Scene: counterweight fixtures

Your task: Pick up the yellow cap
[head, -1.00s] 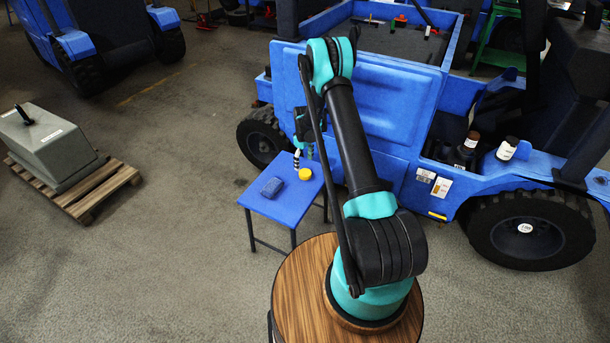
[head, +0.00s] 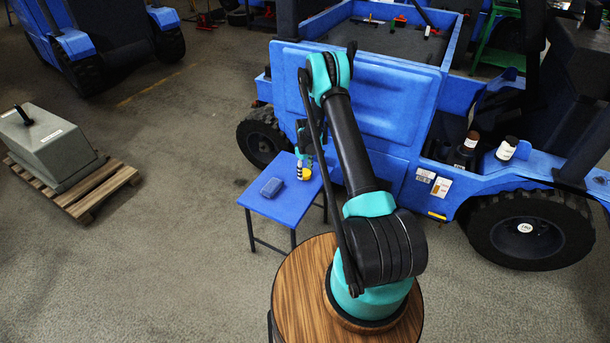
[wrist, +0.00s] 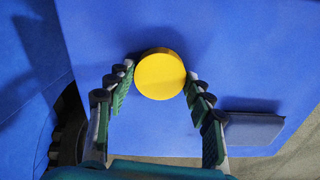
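The yellow cap (head: 306,175) lies on the small blue table (head: 282,208), near its right side, partly hidden by my gripper. In the wrist view the round yellow cap (wrist: 160,74) shows whole, framed by my two fingertips. My gripper (wrist: 159,72) is open, one finger on each side of the cap. A narrow gap seems to show at each side; I cannot tell whether either finger touches it. In the head view my gripper (head: 299,170) is low over the table, at the cap.
A dark blue block (head: 271,187) lies on the table left of the cap; it also shows in the wrist view (wrist: 252,128). A blue vehicle (head: 365,95) stands close behind the table. A pallet (head: 100,190) with a grey weight (head: 50,150) is at the far left.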

